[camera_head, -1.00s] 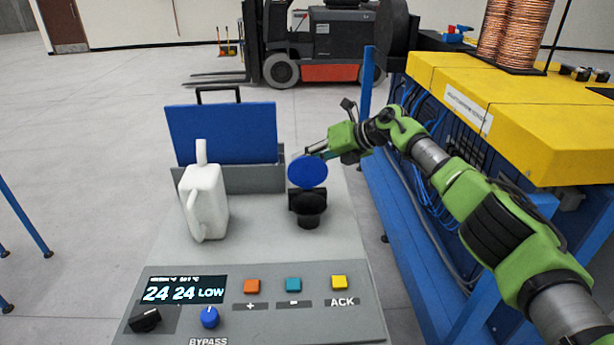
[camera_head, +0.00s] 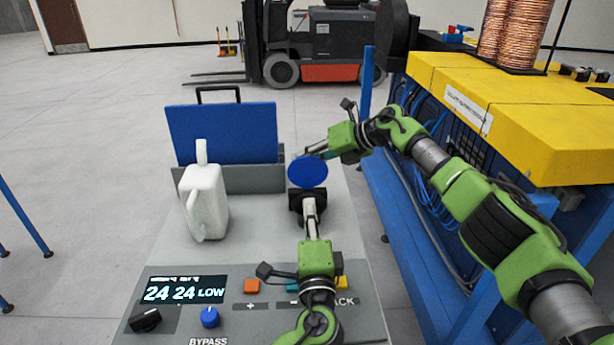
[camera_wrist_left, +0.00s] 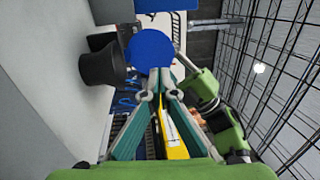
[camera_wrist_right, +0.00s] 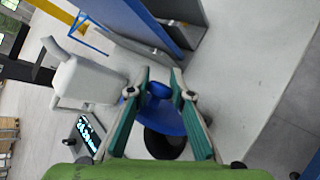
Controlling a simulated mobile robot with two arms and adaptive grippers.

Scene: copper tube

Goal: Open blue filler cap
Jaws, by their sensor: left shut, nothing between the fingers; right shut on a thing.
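The blue filler cap (camera_head: 307,172) is tilted up, its round blue face towards the head camera, above the black filler neck (camera_head: 296,203). My right gripper (camera_head: 306,155) reaches in behind the cap from the right. In the right wrist view its fingers (camera_wrist_right: 160,92) are shut on the small blue knob of the cap (camera_wrist_right: 170,121). My left gripper (camera_head: 309,198) is shut and empty in front of the filler neck, partly hiding it. In the left wrist view the fingertips (camera_wrist_left: 158,94) are just below the cap's disc (camera_wrist_left: 150,49), with the neck (camera_wrist_left: 100,64) to the left.
A white jug (camera_head: 204,205) stands left of the filler neck on the grey machine top. A blue panel (camera_head: 222,133) stands behind it. The control panel with buttons (camera_head: 252,286) lies in front. A yellow and blue machine (camera_head: 540,125) stands at the right.

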